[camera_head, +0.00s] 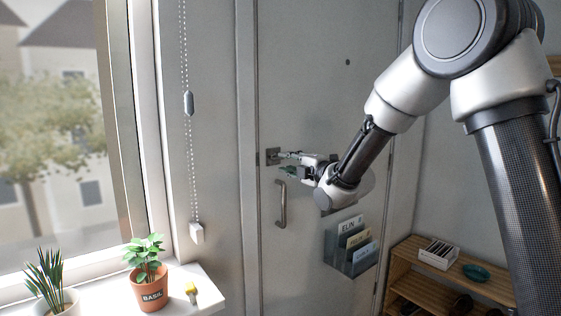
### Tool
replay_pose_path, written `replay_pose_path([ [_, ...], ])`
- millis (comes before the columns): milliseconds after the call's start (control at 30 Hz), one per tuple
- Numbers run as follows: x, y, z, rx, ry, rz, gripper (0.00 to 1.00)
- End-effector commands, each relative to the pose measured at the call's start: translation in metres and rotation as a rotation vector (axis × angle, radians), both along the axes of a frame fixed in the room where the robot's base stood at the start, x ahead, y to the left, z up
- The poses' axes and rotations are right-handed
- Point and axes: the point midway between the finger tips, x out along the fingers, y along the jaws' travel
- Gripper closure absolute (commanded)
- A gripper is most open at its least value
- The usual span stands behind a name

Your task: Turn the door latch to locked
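The grey door (300,85) stands upright in the middle of the head view and looks closed. The latch (272,156) is a small metal piece near the door's left edge, above the vertical pull handle (281,204). My gripper (284,162) is at the latch, reaching in from the right with its fingers pointing left. The fingertips overlap the latch in the picture; I cannot tell whether they touch it. A gap shows between the two fingers. Part of the latch is hidden behind the fingers, so its turn position is unclear.
A file holder (352,251) with cards hangs on the door below my wrist. A wooden shelf (440,275) with a small box stands at lower right. A basil pot (149,285) and another plant (50,285) stand on the windowsill at left. A blind cord (188,103) hangs by the window.

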Motion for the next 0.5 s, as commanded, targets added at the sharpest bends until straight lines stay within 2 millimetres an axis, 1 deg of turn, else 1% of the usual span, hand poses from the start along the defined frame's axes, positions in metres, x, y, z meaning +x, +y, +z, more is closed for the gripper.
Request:
replay_pose_path([
  [33, -0.009, -0.008, 0.000, 0.000, 0.000, -0.001, 0.70],
  [100, -0.021, -0.016, 0.001, 0.000, 0.000, -0.001, 0.70],
  [200, -0.034, -0.025, 0.000, 0.001, -0.001, -0.001, 0.70],
  [333, -0.043, -0.032, 0.001, 0.000, -0.001, 0.000, 0.70],
  [500, -0.046, -0.034, 0.000, 0.000, -0.002, 0.000, 0.70],
])
